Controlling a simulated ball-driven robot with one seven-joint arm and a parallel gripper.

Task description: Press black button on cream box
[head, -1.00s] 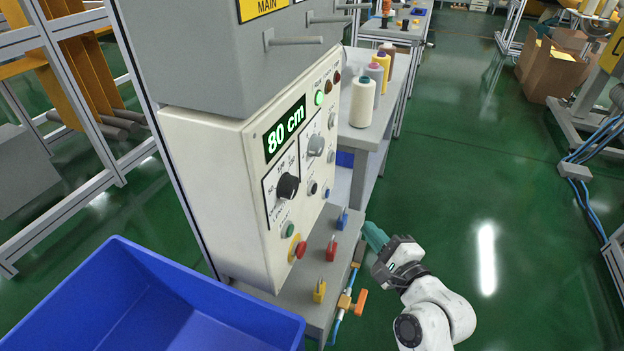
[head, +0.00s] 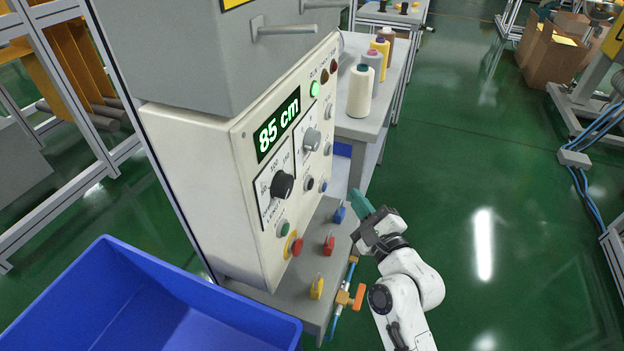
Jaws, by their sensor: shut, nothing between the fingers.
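The cream box (head: 190,180) stands at left centre, with its control panel facing right. The small black button (head: 308,184) is low on that panel, between the large black dial (head: 283,185) and a blue button (head: 323,186). The display (head: 278,124) reads 85 cm in green. My gripper (head: 360,200), with teal fingertips, is shut and empty. It is right of the panel, beside the edge of the grey shelf, apart from the black button.
Blue (head: 339,214), red (head: 329,243) and yellow (head: 316,287) padlocks stand on the shelf below the panel. An orange-handled valve (head: 358,297) is at its edge. A blue bin (head: 150,310) fills the lower left.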

